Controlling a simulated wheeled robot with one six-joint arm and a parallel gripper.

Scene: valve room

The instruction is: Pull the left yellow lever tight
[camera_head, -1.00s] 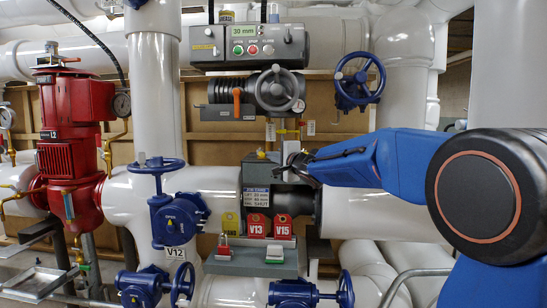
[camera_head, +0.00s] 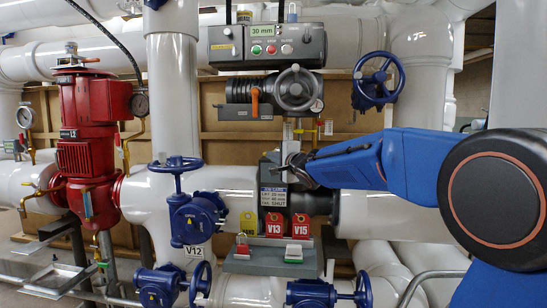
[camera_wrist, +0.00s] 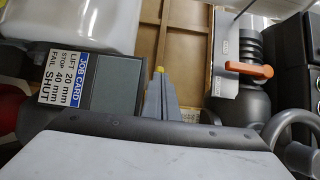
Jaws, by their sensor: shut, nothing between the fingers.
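A thin yellow lever (camera_head: 304,131) shows below the grey handwheel unit, beside a pale vertical stem. I cannot tell for sure that it is the left one. My gripper (camera_head: 291,168) is shut and empty, below this lever and in front of the grey block above the job card. In the wrist view my gripper (camera_wrist: 160,76) shows as two grey tapered fingers closed together, with a yellow spot at their tip. I cannot tell whether that spot is on the fingers or behind them. No contact with the lever is visible.
A job card (camera_head: 273,197), red tags V13 (camera_head: 274,224) and V15 (camera_head: 300,227) and a yellow tag (camera_head: 248,222) hang below my gripper. An orange lever (camera_head: 255,102) and grey handwheel (camera_head: 297,88) are above. Blue valves (camera_head: 194,215) and a red pump (camera_head: 88,160) stand left.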

